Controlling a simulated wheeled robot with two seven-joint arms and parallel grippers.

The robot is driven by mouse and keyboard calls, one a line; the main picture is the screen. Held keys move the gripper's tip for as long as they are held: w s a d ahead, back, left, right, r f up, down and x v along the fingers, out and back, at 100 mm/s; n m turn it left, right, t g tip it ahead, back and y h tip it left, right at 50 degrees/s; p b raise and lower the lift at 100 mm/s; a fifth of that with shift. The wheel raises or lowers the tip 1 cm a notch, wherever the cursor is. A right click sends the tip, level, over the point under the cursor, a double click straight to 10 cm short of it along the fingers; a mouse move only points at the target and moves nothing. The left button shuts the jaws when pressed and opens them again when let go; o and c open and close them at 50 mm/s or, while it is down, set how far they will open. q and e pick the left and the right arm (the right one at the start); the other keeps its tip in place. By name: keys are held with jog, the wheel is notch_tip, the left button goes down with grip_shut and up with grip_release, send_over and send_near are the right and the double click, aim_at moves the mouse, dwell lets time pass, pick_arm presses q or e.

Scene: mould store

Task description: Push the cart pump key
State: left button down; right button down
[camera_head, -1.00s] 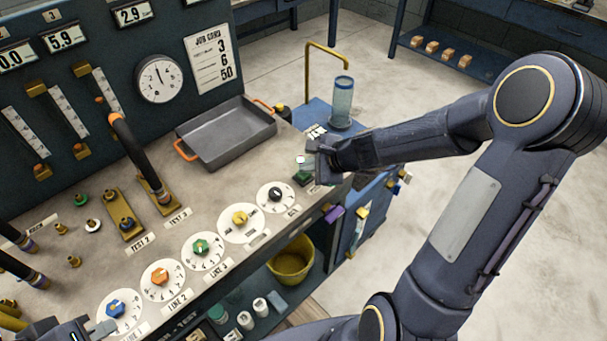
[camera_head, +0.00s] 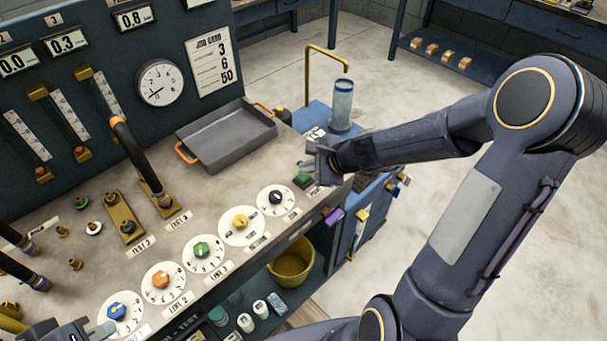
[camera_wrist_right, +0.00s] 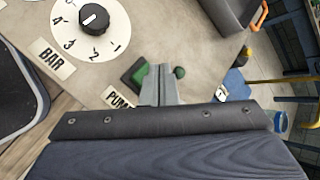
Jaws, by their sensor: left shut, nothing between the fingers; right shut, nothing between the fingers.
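The green pump key (camera_wrist_right: 137,72) lies beside the PUMP label (camera_wrist_right: 117,97) in the right wrist view. In the head view the key (camera_head: 303,180) shows at the bench's right end, partly hidden by my right gripper (camera_head: 310,160). My right gripper (camera_wrist_right: 160,72) is shut and empty, its tips beside the key; I cannot tell whether they touch it. A small dark green dome (camera_wrist_right: 180,72) sits just right of the tips. My left gripper (camera_head: 105,329) is at the bottom left edge, shut and empty, mostly cut off.
Several numbered dials line the bench front, including the black-knobbed one (camera_head: 276,197). A grey tray (camera_head: 228,138) lies behind. A blue cart (camera_head: 365,208) with a clear cylinder (camera_head: 342,105) under a brass spout (camera_head: 328,48) stands at the right. Open floor lies beyond.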

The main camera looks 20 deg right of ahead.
aim_at(308, 178)
jog(key=shift+r, duration=0.35)
notch_tip(308, 178, up, 6)
jog(key=p, duration=0.5)
jog(key=shift+f+p, duration=0.1)
jog(key=shift+p, duration=0.2)
jog(key=s+a+r+n+y, duration=0.1)
jog(key=s+a+r+n, duration=0.4)
jog(key=s+r+n, duration=0.6)
jog(key=s+d+f+n+g+h, duration=0.1)
jog(key=s+f+n+g+h, duration=0.1)
jog(key=s+n, duration=0.6)
jog(key=s, duration=0.5)
jog(key=shift+d+f, duration=0.15)
jog(key=shift+d, duration=0.05)
